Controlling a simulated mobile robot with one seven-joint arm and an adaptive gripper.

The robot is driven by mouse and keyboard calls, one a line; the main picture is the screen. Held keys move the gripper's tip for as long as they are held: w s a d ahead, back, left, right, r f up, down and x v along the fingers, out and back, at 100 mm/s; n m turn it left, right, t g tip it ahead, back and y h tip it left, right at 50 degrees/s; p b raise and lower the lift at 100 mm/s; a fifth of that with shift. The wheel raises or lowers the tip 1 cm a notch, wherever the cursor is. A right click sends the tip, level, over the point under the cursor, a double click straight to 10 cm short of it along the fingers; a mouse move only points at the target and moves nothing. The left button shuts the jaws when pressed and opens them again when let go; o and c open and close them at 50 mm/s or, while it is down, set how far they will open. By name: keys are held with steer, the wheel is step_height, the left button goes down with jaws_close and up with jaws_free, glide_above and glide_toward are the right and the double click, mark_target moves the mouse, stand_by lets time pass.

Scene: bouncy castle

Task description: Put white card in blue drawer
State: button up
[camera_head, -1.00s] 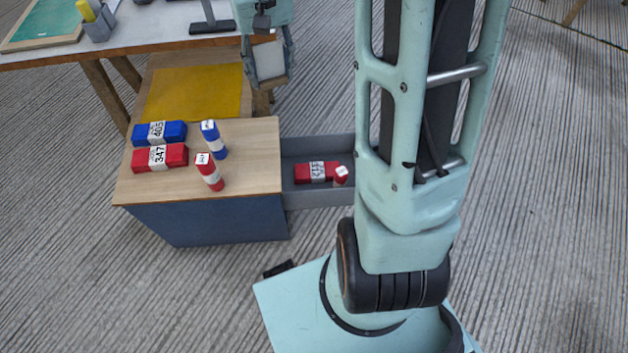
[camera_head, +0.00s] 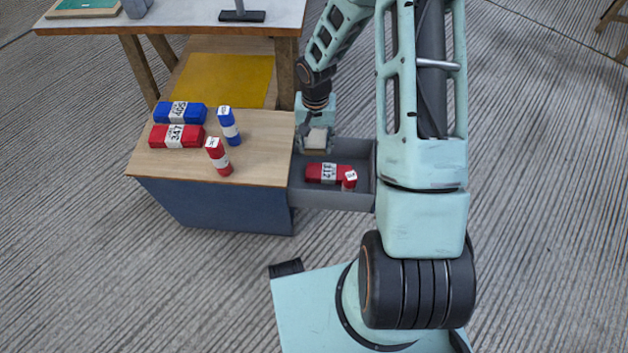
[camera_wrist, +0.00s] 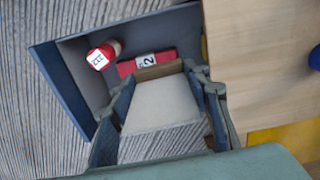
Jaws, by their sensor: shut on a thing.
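My gripper (camera_head: 315,140) is shut on the white card (camera_head: 316,138) and holds it over the back part of the open drawer (camera_head: 330,201). In the wrist view the card (camera_wrist: 160,102) sits between the two fingers (camera_wrist: 162,85), with a brown edge at its far end. The drawer (camera_wrist: 72,62) shows grey inside and blue on its outer face there. In it lie a red block with a white label (camera_head: 322,173) and a small red cylinder with a white top (camera_head: 349,180). I cannot tell whether the card touches the drawer.
The blue cabinet's wooden top (camera_head: 262,160) bears a blue block (camera_head: 180,112), a red block (camera_head: 177,136), a blue-white cylinder (camera_head: 229,126) and a red-white cylinder (camera_head: 218,157). A table (camera_head: 180,22) stands behind, with a yellow panel (camera_head: 224,80) below it.

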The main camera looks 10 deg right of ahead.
glide_above(313, 187)
steer(key=s, duration=0.2)
step_height(313, 187, down, 5)
steer(key=f+b, duration=0.1)
steer(key=f, duration=0.3)
steer(key=f+b, duration=0.2)
steer(key=f, duration=0.2)
steer(key=f+b, duration=0.1)
steer(key=f, duration=0.4)
steer(key=shift+s+a+b, duration=0.1)
steer(key=shift+a+b, duration=0.25)
steer(key=shift+f+b, duration=0.7)
steer(key=shift+f, duration=1.4)
steer(key=shift+f, duration=0.1)
steer(key=o, duration=0.8)
steer(key=shift+f, duration=0.1)
steer(key=o, duration=0.5)
steer(key=shift+c, duration=0.2)
